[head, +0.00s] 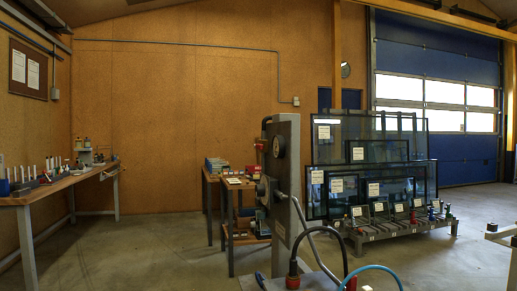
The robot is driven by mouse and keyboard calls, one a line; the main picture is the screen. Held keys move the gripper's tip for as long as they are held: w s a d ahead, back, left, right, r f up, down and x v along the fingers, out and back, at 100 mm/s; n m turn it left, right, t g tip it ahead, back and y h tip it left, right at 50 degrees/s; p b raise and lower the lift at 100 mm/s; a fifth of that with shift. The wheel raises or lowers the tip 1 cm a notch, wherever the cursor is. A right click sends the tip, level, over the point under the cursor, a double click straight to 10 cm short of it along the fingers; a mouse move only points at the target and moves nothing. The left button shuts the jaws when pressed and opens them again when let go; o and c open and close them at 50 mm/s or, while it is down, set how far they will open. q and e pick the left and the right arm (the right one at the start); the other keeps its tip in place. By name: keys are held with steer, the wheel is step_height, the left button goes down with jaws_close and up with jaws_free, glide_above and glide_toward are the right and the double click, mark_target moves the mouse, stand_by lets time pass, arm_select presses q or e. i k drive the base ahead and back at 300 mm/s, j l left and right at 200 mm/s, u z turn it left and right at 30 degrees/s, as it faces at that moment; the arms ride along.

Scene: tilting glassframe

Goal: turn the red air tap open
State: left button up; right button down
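A grey upright post (284,190) stands in the middle foreground with a round gauge-like dial near its top. A small red part (260,144) sits at the post's upper left side; it is too small to tell whether it is the air tap or how it is turned. Another red part (293,282) is at the foot of a dark hose low in front of the post. A further red piece (351,284) shows at the bottom edge by a blue hose (372,267). Neither of my grippers is in view.
A workbench (48,190) with tools runs along the left wall. A small table (232,184) with boxes stands behind the post. Framed glass panes (390,150) stand on a rack at the right. The floor between bench and post is clear.

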mark_target(257, 146)
steer(key=j+z, duration=0.1)
steer(key=z, duration=0.35)
steer(key=i+j+z, duration=0.1)
steer(key=z, duration=0.35)
steer(key=j+z, duration=0.15)
steer(key=z, duration=0.25)
steer(key=j+z, duration=0.2)
steer(key=j, duration=0.3)
steer(key=j+z, duration=0.25)
steer(key=j, duration=0.2)
steer(key=k+j+z, duration=0.2)
steer(key=j, duration=0.25)
steer(key=j+z, duration=0.2)
steer(key=j, duration=0.3)
steer(key=k+j+z, duration=0.2)
steer(key=j, duration=0.2)
